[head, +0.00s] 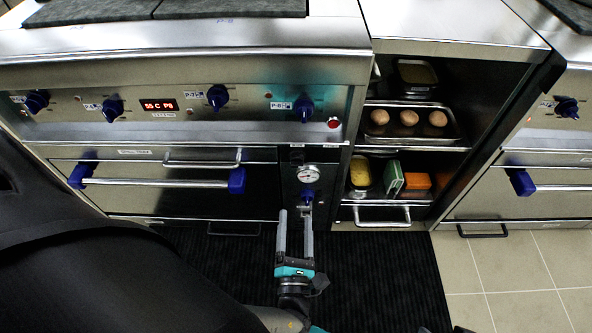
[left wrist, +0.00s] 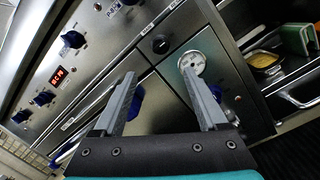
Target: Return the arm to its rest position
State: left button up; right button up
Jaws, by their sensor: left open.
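My left gripper (head: 295,222) is open and empty in front of the stove's lower panel, just below the round pressure gauge (head: 308,174). In the left wrist view its two grey fingers (left wrist: 168,92) stand apart with nothing between them. The gauge shows behind the right finger there. A blue knob (head: 307,195) sits below the gauge, close to the fingertips in the head view. I cannot tell whether a finger touches it. My left arm comes up from the bottom of the head view. My right gripper is not in view.
The steel stove (head: 180,70) has blue knobs and a red display (head: 160,105). An oven door with a blue-ended handle (head: 155,183) is at left. A black mat (head: 380,270) covers the floor.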

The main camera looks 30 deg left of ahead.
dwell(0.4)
